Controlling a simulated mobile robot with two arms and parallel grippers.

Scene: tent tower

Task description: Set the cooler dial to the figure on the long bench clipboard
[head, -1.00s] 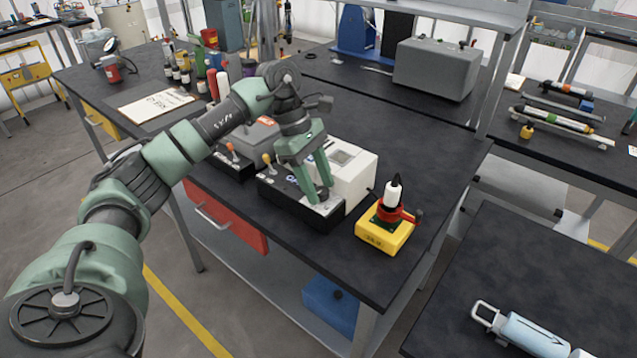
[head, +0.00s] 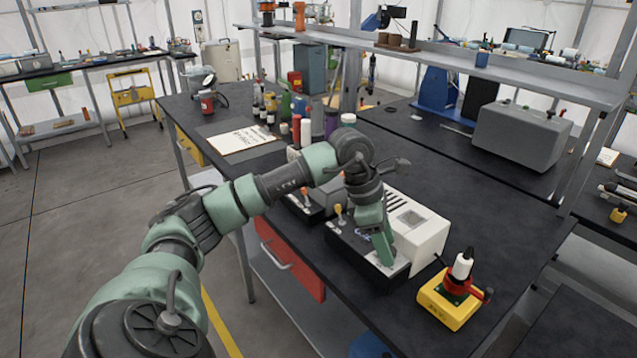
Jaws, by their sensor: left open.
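The clipboard (head: 240,140) lies on the dark long bench with a white sheet. Its handwriting is too small to read. A white unit (head: 428,238) with a grey display stands near the bench's front edge. A black control box (head: 347,250) with an orange-tipped lever sits against its front. I cannot tell for sure which of these is the cooler. My left gripper (head: 387,262) is open and points down at the right end of the black box, its fingers at or just above the top plate. Any dial there is hidden behind the fingers. My right gripper is not in view.
A yellow box (head: 449,302) with a red and white fitting stands just right of the black box. Bottles and a red cylinder (head: 306,132) stand behind my arm. A grey case (head: 522,135) sits farther back. The bench is clear between clipboard and front edge.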

